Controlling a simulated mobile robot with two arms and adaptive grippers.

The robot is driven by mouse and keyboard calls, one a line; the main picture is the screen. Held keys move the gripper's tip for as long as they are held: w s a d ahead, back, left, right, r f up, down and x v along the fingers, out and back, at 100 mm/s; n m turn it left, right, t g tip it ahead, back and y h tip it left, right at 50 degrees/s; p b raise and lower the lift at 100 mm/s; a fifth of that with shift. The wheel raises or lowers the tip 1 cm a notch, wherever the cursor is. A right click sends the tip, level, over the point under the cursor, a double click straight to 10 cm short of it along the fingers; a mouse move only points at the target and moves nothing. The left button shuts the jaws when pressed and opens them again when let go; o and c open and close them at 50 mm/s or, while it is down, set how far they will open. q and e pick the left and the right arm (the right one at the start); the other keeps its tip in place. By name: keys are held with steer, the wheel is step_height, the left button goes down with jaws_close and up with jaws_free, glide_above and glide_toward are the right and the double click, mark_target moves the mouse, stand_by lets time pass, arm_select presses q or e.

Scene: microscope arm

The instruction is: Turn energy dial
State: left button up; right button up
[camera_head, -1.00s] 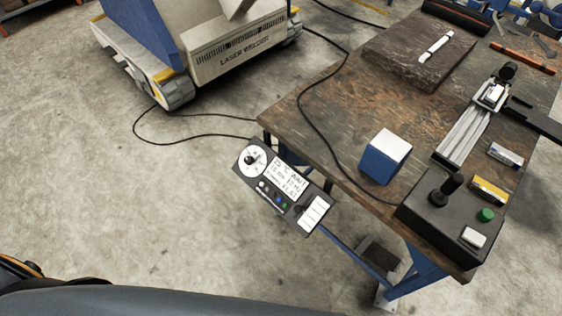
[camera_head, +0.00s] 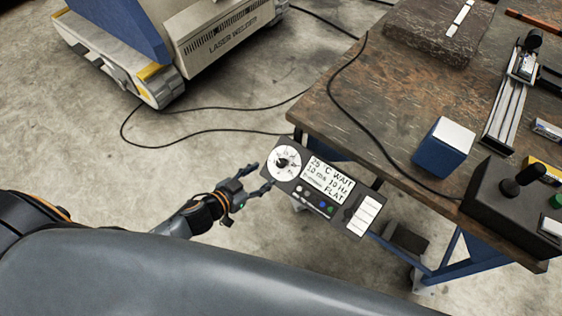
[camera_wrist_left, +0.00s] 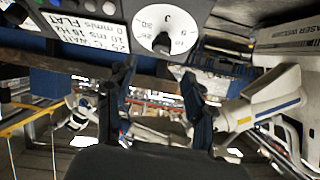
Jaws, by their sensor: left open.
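The energy dial (camera_head: 283,162) is a white round scale with a dark knob at its centre, at the upper left of a dark control panel (camera_head: 296,190). The panel hangs at the workbench's front edge and has a white display (camera_head: 328,178), small coloured buttons and white keys. My left gripper (camera_head: 262,179) is open and empty, just left of the panel near the dial. In the left wrist view the dial (camera_wrist_left: 163,30) is at the top, beyond the two spread fingers (camera_wrist_left: 158,80), and they appear apart from it. My right gripper is not in view.
The wooden workbench (camera_head: 350,110) holds a blue and white box (camera_head: 443,146), a stone slab (camera_head: 440,30) and a black joystick box (camera_head: 500,205). A laser welder (camera_head: 215,40) stands behind left, with cables on the floor.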

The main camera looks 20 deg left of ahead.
mark_target(280, 163)
arm_select(q)
steer(key=x, duration=0.9)
steer(key=shift+w+f, duration=0.1)
steer(key=shift+w+d+f, duration=0.1)
steer(key=shift+w+f, duration=0.05)
steer(key=shift+w, duration=0.1)
jaws_close()
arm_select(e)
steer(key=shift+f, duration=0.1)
